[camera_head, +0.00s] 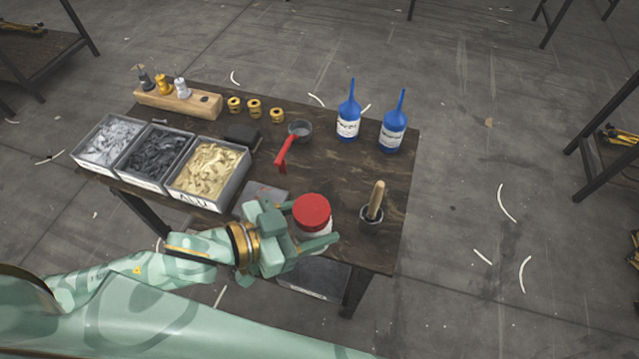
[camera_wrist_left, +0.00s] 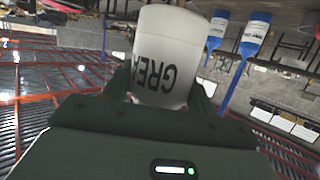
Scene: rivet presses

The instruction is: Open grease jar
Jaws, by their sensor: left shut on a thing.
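The grease jar is a white jar with a red lid (camera_head: 311,211), near the front edge of the table. The lid sits on the jar. My left gripper (camera_head: 315,228) is shut on the jar, with its fingers around the white body below the lid. In the left wrist view the white jar (camera_wrist_left: 170,55) is upside down in the picture, with part of the black word "GREASE" showing, between the fingers. The gripper hides the lower part of the jar in the head view, so I cannot tell if it touches the table. My right gripper is not in view.
A dark pot with a wooden-handled brush (camera_head: 373,212) stands right of the jar. Two blue bottles (camera_head: 348,115) stand at the back right. The table's right front is bare.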

